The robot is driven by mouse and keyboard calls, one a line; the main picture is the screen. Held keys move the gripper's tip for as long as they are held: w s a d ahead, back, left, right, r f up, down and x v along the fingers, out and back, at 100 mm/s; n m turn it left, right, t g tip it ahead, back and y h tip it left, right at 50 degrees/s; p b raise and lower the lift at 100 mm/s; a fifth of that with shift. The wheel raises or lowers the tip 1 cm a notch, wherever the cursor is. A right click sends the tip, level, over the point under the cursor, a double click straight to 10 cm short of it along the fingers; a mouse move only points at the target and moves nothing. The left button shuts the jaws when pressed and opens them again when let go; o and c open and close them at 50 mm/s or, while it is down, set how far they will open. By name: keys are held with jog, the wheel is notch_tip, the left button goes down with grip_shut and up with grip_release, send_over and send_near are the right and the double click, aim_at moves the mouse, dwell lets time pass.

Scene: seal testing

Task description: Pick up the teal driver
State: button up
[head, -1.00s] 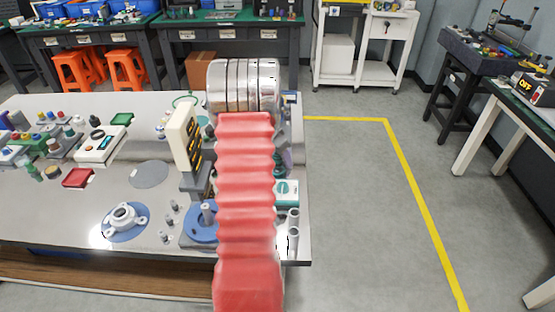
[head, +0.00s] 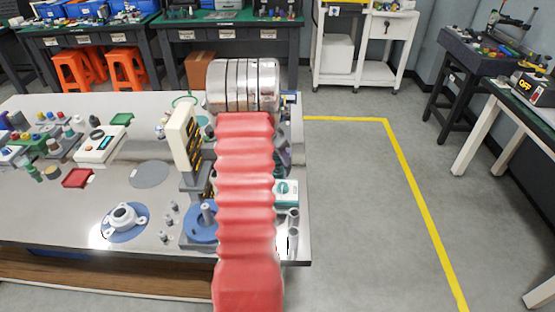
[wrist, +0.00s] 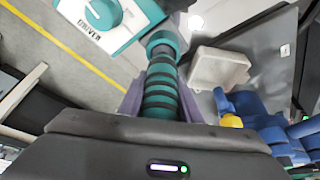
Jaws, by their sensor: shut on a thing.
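The teal driver (wrist: 160,95), a teal handle with dark rings, shows in the wrist view between the two purple-grey fingers of my gripper (wrist: 162,78). The gripper is shut on it. The driver's far end points away from the wrist camera, so I cannot tell whether it touches anything below. A white and teal unit labelled DRIVER (wrist: 108,22) is beside it at the upper left, and in the head view this unit (head: 287,190) stands near the table's right edge. In the head view my red-sleeved arm hides most of the gripper and the driver.
In the head view a cream upright device (head: 184,138) stands left of my arm, with a blue round base and post (head: 203,228) in front. Grey cylinders (head: 293,232) stand at the table's right edge. The floor to the right is open.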

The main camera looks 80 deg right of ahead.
jog(key=shift+r, duration=0.1)
notch_tip(320, 180, up, 10)
jog(key=shift+f, duration=0.1)
dwell(0.5)
dwell(0.4)
